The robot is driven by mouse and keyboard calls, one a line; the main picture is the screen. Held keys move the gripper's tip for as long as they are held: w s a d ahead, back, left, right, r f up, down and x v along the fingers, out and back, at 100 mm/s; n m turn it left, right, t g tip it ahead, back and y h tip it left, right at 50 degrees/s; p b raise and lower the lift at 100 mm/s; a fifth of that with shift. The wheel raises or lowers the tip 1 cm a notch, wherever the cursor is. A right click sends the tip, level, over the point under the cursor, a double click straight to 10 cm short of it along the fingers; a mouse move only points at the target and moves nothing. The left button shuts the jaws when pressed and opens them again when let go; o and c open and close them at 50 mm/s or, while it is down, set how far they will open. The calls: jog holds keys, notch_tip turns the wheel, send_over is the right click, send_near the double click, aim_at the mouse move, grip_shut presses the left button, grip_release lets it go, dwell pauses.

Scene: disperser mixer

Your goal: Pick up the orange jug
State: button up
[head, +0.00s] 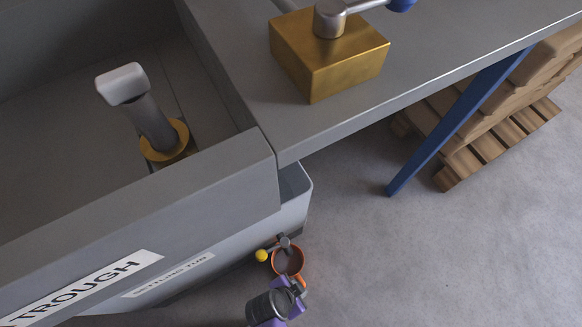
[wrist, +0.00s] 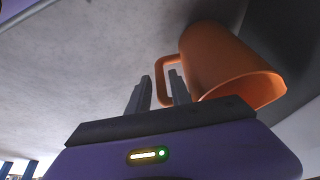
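The orange jug (head: 289,263) is low down beside the tub, below a small tap, in the head view. In the wrist view the jug (wrist: 222,62) fills the upper right, with its rim towards the lower right and its handle towards the left. My gripper (wrist: 160,76) is open, with its two dark fingers apart. The outer bar of the handle shows between the fingertips; whether it is really inside the grip I cannot tell. In the head view my gripper (head: 296,285) is right next to the jug, and its fingers are small and partly hidden.
The tap with a yellow ball handle (head: 262,255) is just above the jug. The settling tub (head: 292,207) and the grey trough (head: 215,188) are close on the left. A blue leg (head: 455,125) and a wooden pallet (head: 480,157) stand further right. The floor (head: 420,260) between is clear.

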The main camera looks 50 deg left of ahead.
jog(key=b+x, duration=0.1)
jog(key=x, duration=0.2)
jog(key=shift+r, duration=0.1)
grip_shut()
dwell(1.3)
